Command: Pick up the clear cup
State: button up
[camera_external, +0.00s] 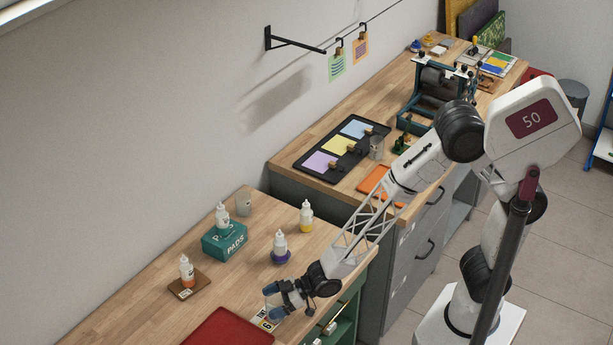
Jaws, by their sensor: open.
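A translucent greyish cup (244,204) stands upright on the near wooden table, by the wall and behind the teal box. A second greyish, see-through-looking cup (377,149) stands on the far bench beside the black tray; I cannot tell which one is the clear cup. My gripper (270,299) is low over the front of the near table, apart from both cups. It is open, with its blue-tipped fingers pointing left, and I see nothing between them.
A teal pads box (225,240) carries a white bottle. A red mat (227,332) lies in front. The table's left part is clear.

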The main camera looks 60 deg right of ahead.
dwell(0.3)
jog(key=c, duration=1)
jog(key=shift+r, duration=0.15)
jog(key=shift+r, duration=0.6)
jog(key=shift+s+d+r, duration=0.15)
jog(key=shift+s+r, duration=0.05)
jog(key=shift+r, duration=0.35)
jog(key=shift+s+d+r, duration=0.15)
jog(key=shift+r, duration=0.35)
jog(key=s+d, duration=0.3)
jog(key=s+d+r, duration=0.1)
jog(key=s+d, duration=0.2)
jog(key=s, duration=0.1)
jog(key=s+d, duration=0.4)
jog(key=shift+s+r, duration=0.1)
jog(key=shift+r, duration=0.1)
